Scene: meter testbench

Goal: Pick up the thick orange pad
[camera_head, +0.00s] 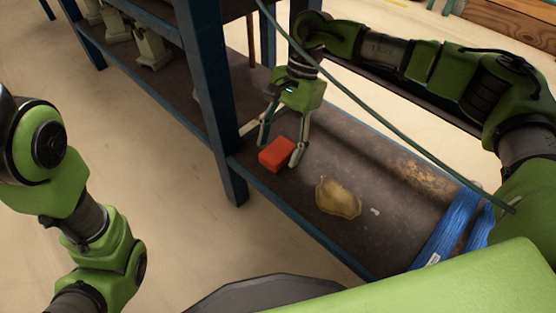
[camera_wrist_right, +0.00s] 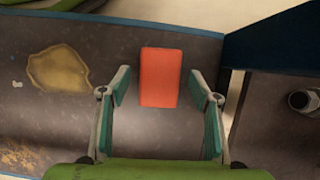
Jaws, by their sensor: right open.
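The thick orange pad (camera_head: 277,153) lies flat on the dark shelf near its front edge, close to a blue post. In the right wrist view the pad (camera_wrist_right: 160,77) stands lengthwise between the fingertips, its near end between them and its far end beyond. My right gripper (camera_head: 281,144) is open above the shelf, with its fingers at either side of the pad. The fingers in the right wrist view (camera_wrist_right: 160,90) show a gap on both sides of the pad. My left arm shows at the left, but its gripper is out of view.
A blue post (camera_head: 212,100) rises close to the pad's left. A tan, irregular flat patch (camera_head: 338,197) lies on the shelf to the right. Blue strips (camera_head: 450,226) lie farther right. A green cable (camera_head: 385,122) crosses in front of my right arm in the picture.

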